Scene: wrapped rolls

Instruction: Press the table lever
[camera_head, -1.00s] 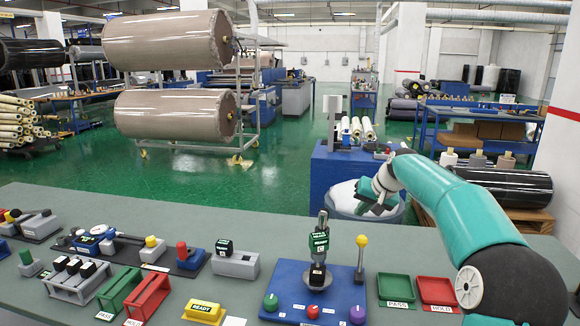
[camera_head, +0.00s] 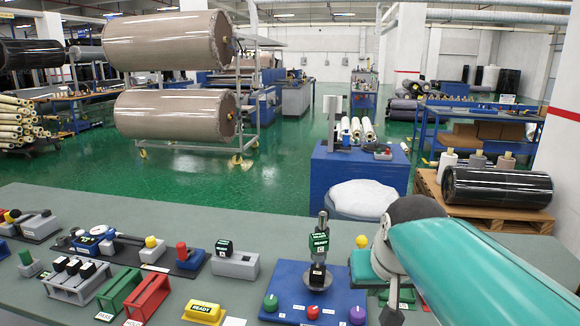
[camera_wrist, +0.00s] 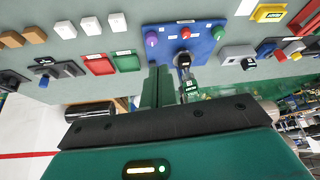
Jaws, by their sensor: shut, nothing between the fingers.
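A blue control panel (camera_head: 292,271) lies on the grey-green table. A lever with a yellow ball knob (camera_head: 362,241) stands at its right rear; my arm's end hides most of its shaft. A metal upright device with a black and green labelled head (camera_head: 319,243) stands left of it. My gripper, in the wrist view (camera_wrist: 160,75), is shut and empty, its green fingers pointing toward the panel's edge (camera_wrist: 152,57). The lever is not clear there; I cannot tell whether the fingers touch it. In the head view my wrist is right beside the knob.
Green and red trays stand right of the panel, seen in the wrist view as the green tray (camera_wrist: 126,61) and red tray (camera_wrist: 99,65). Left on the table are a yellow button block (camera_head: 203,312), a red rack (camera_head: 147,298) and several small levers.

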